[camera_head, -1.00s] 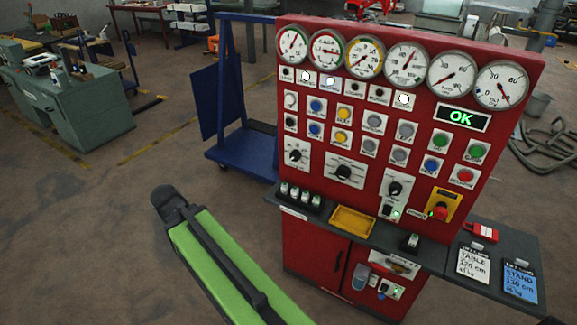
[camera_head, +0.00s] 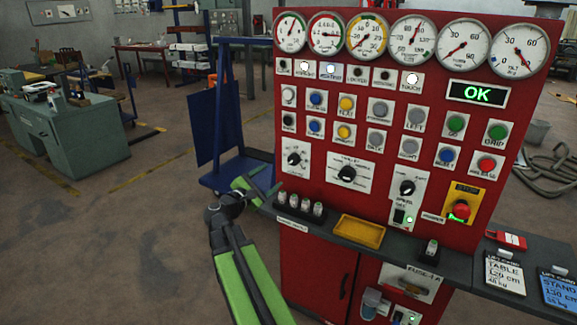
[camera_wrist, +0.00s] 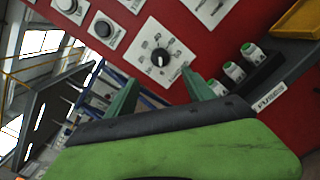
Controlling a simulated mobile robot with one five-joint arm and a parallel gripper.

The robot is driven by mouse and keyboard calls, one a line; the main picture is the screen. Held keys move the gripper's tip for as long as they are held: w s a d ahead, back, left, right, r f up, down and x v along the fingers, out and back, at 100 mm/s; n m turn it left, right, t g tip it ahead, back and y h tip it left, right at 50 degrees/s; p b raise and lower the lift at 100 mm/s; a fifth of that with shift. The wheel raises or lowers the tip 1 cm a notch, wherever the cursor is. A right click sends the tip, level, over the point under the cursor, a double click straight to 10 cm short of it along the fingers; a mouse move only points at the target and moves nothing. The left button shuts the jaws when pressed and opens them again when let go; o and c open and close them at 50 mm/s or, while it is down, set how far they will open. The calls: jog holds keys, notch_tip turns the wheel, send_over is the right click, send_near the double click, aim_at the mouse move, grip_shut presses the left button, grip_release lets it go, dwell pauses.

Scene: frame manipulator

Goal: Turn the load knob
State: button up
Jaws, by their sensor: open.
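The red control panel (camera_head: 385,150) carries three black knobs on white plates: a left knob (camera_head: 294,159), a middle knob (camera_head: 347,173) and a right knob (camera_head: 407,187). Their labels are too small to read, so I cannot tell which is the load knob. My gripper (camera_head: 272,180) is open and empty, just left of the panel's lower left side. In the wrist view, the left knob (camera_wrist: 159,58) shows beyond and between the two green fingers (camera_wrist: 158,88), apart from them. Its pointer mark is small.
Several fuses (camera_head: 300,203) stand on the grey ledge below the left knob, close to my gripper. A yellow tray (camera_head: 358,231) lies further right. Buttons sit above the knobs, and a red stop button (camera_head: 461,209) is at right. A blue cart (camera_head: 230,170) stands behind left.

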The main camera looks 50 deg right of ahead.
aim_at(291, 161)
jog(key=d, duration=0.4)
jog(key=w+d, duration=0.1)
jog(key=d, duration=0.3)
jog(key=w+d, duration=0.1)
jog(key=d, duration=0.3)
jog(key=shift+w+d, duration=0.15)
jog(key=shift+d, duration=0.05)
grip_shut()
